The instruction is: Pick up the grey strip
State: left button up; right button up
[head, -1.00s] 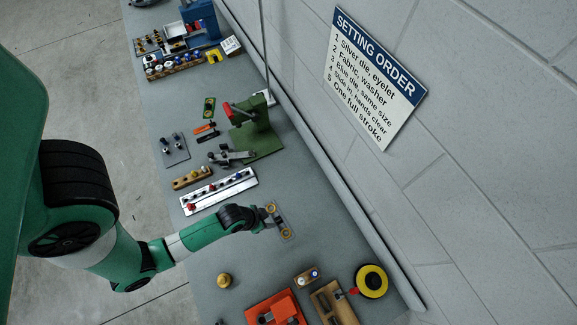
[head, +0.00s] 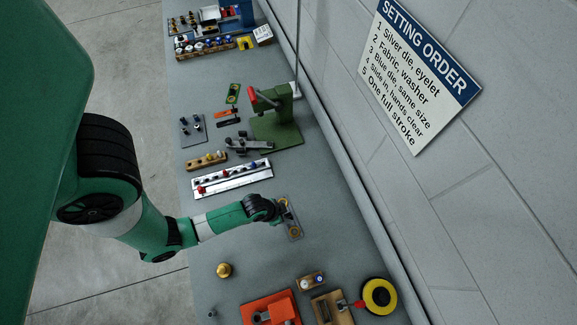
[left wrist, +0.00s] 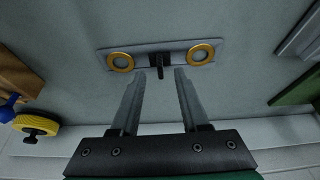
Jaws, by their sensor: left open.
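The grey strip (head: 294,227) lies flat on the bench in the head view, with a gold ring near each end. In the left wrist view the strip (left wrist: 158,50) runs across the top, and a short dark post stands at its middle. My left gripper (left wrist: 161,73) is open, its two fingers pointing at the strip with the post between their tips in the picture. Whether the fingers touch the strip or post cannot be told. In the head view the left gripper (head: 283,211) partly covers the strip. My right gripper is not in view.
A white rack (head: 232,180) with coloured pieces and a green press (head: 277,125) stand beyond the strip. A brass knob (head: 224,270), an orange fixture (head: 268,309) and a yellow reel (head: 379,296) are on the near side. The wall runs along the right.

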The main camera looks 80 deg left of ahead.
aim_at(289, 216)
pick_arm(q)
jog(key=x, duration=0.2)
jog(key=shift+w+f, duration=0.15)
jog(key=shift+f, duration=0.1)
jog(key=shift+c, duration=0.3)
grip_shut()
jog(key=shift+r, duration=0.1)
